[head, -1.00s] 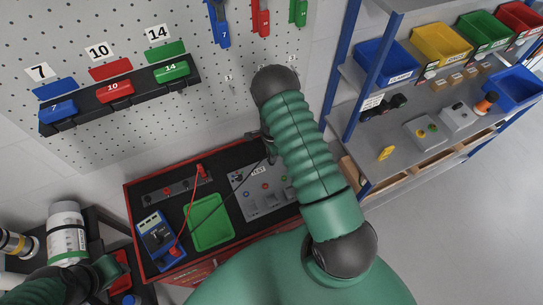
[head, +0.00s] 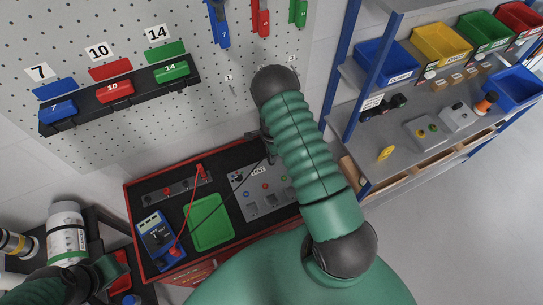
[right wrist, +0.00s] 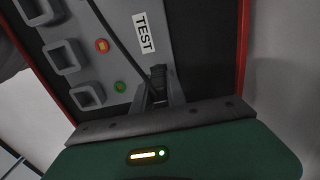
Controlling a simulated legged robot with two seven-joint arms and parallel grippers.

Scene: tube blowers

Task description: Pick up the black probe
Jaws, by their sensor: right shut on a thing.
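The black probe (right wrist: 158,78) is between the fingers of my right gripper (right wrist: 158,92) in the right wrist view. The gripper is shut on it. A black cable (right wrist: 112,38) runs from the probe toward the upper left, across the grey TEST panel (right wrist: 128,72). In the head view my right gripper (head: 268,146) is at the back of the black work surface, partly hidden by my arm. The black cable (head: 217,208) leads from there toward the blue multimeter (head: 158,238). My left gripper (head: 110,270) is at the lower left, its jaws unclear.
A red probe (head: 200,172) rests at a terminal strip (head: 160,192), beside a green tray (head: 228,229). The TEST panel (head: 248,207) and red rim (head: 132,214) bound the work area. A pegboard (head: 110,140) stands behind; a shelf unit (head: 350,60) is on the right.

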